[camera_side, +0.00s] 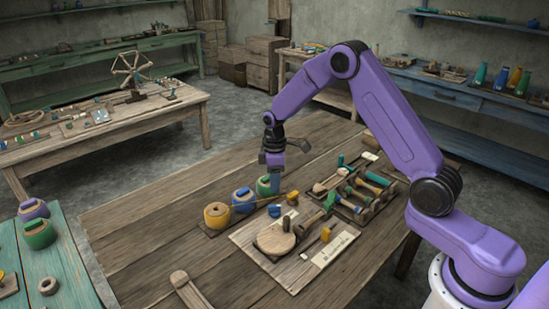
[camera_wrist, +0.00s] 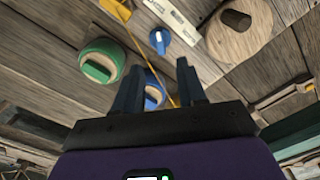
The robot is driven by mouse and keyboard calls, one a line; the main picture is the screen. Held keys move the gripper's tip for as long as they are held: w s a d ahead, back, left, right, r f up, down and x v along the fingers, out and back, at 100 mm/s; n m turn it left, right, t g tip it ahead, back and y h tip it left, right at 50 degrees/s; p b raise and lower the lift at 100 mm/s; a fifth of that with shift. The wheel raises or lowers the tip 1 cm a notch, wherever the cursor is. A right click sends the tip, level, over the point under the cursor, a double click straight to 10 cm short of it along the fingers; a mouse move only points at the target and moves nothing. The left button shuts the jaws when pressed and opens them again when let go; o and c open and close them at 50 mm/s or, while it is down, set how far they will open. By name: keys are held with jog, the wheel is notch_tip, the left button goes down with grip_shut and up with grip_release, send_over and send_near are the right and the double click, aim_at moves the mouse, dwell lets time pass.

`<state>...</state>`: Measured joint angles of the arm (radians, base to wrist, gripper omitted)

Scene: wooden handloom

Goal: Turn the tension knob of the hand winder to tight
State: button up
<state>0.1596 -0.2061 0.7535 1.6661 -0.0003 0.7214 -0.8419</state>
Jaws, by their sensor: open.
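The hand winder's pale wooden board (camera_side: 239,238) lies on the table in the side view, with a round wooden disc (camera_side: 275,237) on it. A small blue knob (camera_side: 274,210) is at the board's far edge. In the wrist view, a blue knob (camera_wrist: 160,40) with a white mark sits beside a pale strip (camera_wrist: 174,18); it looks like the tension knob. I cannot read its setting. My gripper (camera_side: 274,184) points down, open and empty, above the spools beyond the board. In the wrist view, its fingers (camera_wrist: 160,68) are apart from the knob.
Yellow (camera_side: 217,215), blue (camera_side: 243,199) and green (camera_side: 265,186) spools stand in a row beside the board, close to my gripper. A yellow thread (camera_side: 275,201) runs from them. A rack of wooden tools (camera_side: 357,190) lies to the right. The table's left part is clear.

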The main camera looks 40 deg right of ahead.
notch_tip(320, 180, up, 8)
dwell(0.5)
jog(key=s+a+r+n, duration=0.1)
jog(key=s+a+r, duration=0.2)
jog(key=s+a, duration=0.35)
jog(key=s+a+r, duration=0.3)
jog(key=s, duration=0.7)
jog(key=s+d, duration=0.2)
jog(key=s, duration=0.9)
jog(key=s+d+n, duration=0.1)
jog(key=s+d, duration=0.1)
jog(key=s, duration=0.9)
